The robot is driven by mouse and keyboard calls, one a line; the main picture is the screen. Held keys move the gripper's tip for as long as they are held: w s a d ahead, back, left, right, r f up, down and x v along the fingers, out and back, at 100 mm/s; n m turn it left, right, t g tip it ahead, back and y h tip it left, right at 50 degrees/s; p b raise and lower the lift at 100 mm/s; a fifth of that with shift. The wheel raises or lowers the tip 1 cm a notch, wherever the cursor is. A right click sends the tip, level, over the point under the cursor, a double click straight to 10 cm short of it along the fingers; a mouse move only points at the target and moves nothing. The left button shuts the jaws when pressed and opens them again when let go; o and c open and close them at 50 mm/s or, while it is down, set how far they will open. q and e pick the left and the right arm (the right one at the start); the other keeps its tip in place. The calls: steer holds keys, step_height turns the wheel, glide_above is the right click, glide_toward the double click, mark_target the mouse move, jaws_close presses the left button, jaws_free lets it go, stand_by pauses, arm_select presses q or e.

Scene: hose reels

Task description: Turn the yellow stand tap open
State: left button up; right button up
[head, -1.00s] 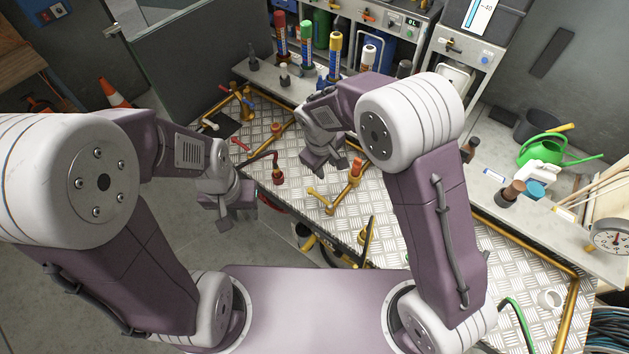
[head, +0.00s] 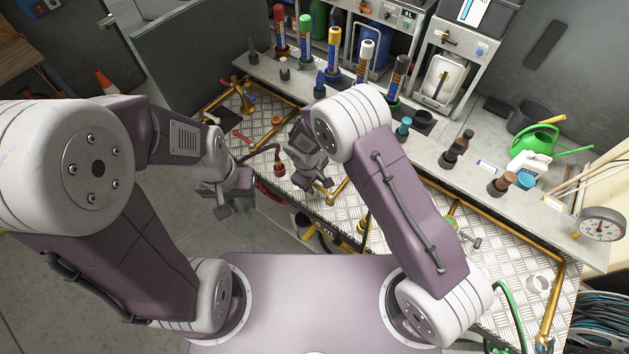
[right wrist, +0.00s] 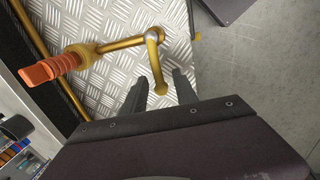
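A yellow-brass tap (right wrist: 122,44) stands over the checker-plate bench top in the right wrist view. It has an orange ridged end (right wrist: 55,68) at left and a bent arm (right wrist: 158,68) reaching down toward my fingers. In the head view my arm partly covers what looks like the same tap (head: 338,192). My right gripper (right wrist: 161,80) is open, with the arm's tip between or just beyond its fingertips; contact cannot be told. It also shows in the head view (head: 314,186). My left gripper (head: 225,205) hangs in front of the bench; its opening is unclear.
A red-handled fitting (head: 279,165) stands left of my right gripper. Brass pipes (head: 553,300) edge the checker-plate bench. Several coloured tubes (head: 334,50) stand on the back ledge. A green watering can (head: 538,140) and a gauge (head: 602,225) are at right.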

steer(key=shift+d, duration=0.1)
steer(key=shift+w, duration=0.1)
jaws_close()
